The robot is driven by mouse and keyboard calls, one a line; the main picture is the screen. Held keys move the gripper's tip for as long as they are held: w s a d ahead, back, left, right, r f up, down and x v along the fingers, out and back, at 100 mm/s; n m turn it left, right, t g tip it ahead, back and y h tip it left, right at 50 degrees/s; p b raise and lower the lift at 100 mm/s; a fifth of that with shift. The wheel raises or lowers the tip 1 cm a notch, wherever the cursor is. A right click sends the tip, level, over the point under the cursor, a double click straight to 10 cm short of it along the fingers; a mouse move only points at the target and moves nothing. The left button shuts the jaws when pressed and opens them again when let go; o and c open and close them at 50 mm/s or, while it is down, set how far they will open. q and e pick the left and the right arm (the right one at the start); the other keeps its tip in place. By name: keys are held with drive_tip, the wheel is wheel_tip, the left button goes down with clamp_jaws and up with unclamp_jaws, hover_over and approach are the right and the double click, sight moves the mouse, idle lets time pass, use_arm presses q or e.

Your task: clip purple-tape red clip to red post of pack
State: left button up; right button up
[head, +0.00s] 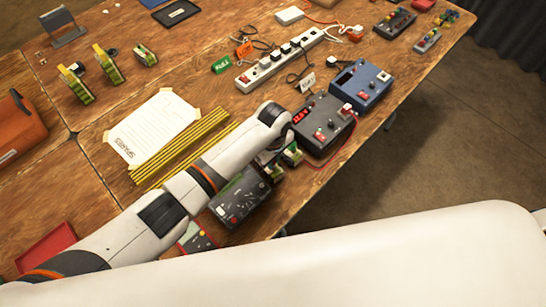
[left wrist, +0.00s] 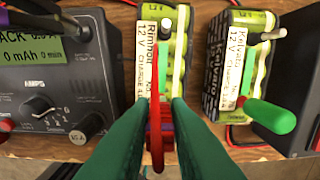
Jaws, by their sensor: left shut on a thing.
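My left gripper (left wrist: 160,108) has green fingers shut on a red clip (left wrist: 156,128). The clip is upright against the near side of the battery pack labelled Rimbolt 12 V (left wrist: 178,45). I cannot tell whether it grips a post; the fingers and clip hide that area. No purple tape shows clearly on the clip. A second pack, labelled Kelvaro (left wrist: 232,60), stands to the right with a green piece (left wrist: 268,116) at its near end. In the head view my left gripper (head: 278,152) reaches down at the packs (head: 292,153), mostly hidden by the wrist.
A charger with an AMPS dial (left wrist: 40,107) stands left of the packs. Grey (head: 325,126) and blue (head: 362,86) units stand beyond them, with red leads. A power strip (head: 280,60), yellow strips (head: 165,160) and paper (head: 153,128) lie on the table. The table's edge is close.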

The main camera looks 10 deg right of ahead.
use_arm(q)
drive_tip(key=o, duration=0.8)
drive_tip(key=shift+o, duration=0.2)
drive_tip(key=shift+o, duration=1)
wheel_tip(320, 180, up, 8)
drive_tip(key=p, duration=0.8)
drive_tip(key=shift+f+p, duration=0.2)
drive_tip(key=shift+p, duration=0.1)
